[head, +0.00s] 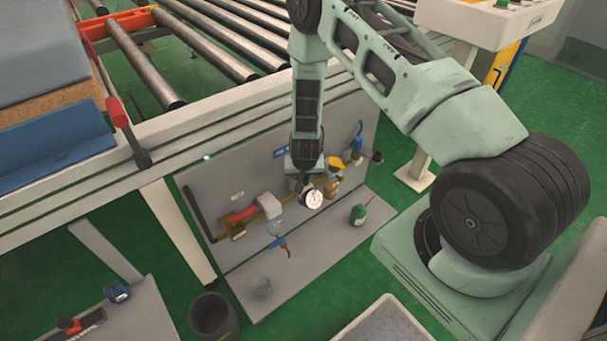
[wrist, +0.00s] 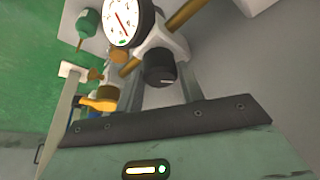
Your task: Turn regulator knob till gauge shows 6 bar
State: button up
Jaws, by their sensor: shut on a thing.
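The pressure gauge (head: 313,199) is a round white dial on the panel's pipe line, just beside my gripper (head: 303,182). In the wrist view the gauge (wrist: 124,20) shows a red needle and a small green mark; its numbers are too small to read. The black regulator knob (wrist: 159,68) sits under a pale regulator body, right by the gauge. My gripper (wrist: 161,84) is shut on the knob, one finger on each side of it. The knob is hidden behind my gripper in the head view.
The pipe line runs along a grey panel (head: 215,188) with a red-handled valve (head: 243,214), a clear bowl and a yellow-topped fitting (head: 334,163). A green bottle (head: 358,214) stands on the shelf below. A roller conveyor (head: 215,50) lies above and behind the panel.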

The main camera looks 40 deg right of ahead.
jog(key=o, duration=1)
jog(key=p+v, duration=0.3)
jog(key=v, duration=1.4)
jog(key=shift+d+r, duration=0.1)
jog(key=shift+r, duration=0.15)
